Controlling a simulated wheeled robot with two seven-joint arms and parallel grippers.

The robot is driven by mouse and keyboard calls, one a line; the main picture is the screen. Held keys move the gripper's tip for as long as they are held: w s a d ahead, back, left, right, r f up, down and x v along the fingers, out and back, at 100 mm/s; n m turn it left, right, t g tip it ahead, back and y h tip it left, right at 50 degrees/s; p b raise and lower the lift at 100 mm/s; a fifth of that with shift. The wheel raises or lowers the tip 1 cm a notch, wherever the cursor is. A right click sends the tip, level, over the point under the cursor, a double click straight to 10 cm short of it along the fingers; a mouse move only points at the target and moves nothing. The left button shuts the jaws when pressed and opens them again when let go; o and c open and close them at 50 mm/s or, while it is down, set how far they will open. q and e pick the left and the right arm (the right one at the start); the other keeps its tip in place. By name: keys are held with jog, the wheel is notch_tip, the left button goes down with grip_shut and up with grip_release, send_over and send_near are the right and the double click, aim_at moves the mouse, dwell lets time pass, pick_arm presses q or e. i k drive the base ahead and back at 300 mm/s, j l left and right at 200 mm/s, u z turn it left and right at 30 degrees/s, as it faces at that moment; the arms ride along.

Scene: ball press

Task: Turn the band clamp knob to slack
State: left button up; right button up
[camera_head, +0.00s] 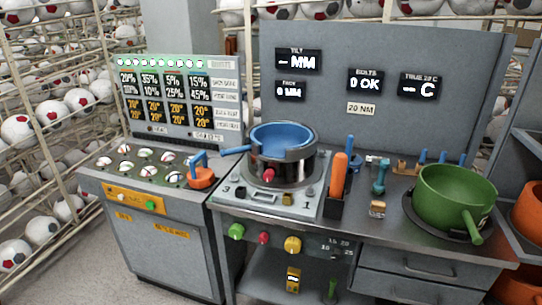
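A press with a blue bowl-like mould (283,140) in a grey and dark ring stands at the middle of the bench. A blue handle (236,150) sticks out to its left. A small red knob (269,176) sits at the front foot of the ring. On the bench front below are a green knob (236,231), a red knob (264,238) and a yellow knob (293,245). No label that I can read says which knob is the band clamp's, and its setting cannot be told. Neither of my grippers is in view.
An orange-handled tool (339,177) stands upright in a dark holder right of the press. A green pot (455,195) sits on the right, its handle pointing forward. An orange-and-blue tool (201,176) rests on the left console (165,225). Ball racks stand behind.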

aim_at(269, 174)
jog(key=i+u, duration=0.1)
jog(key=i, duration=1)
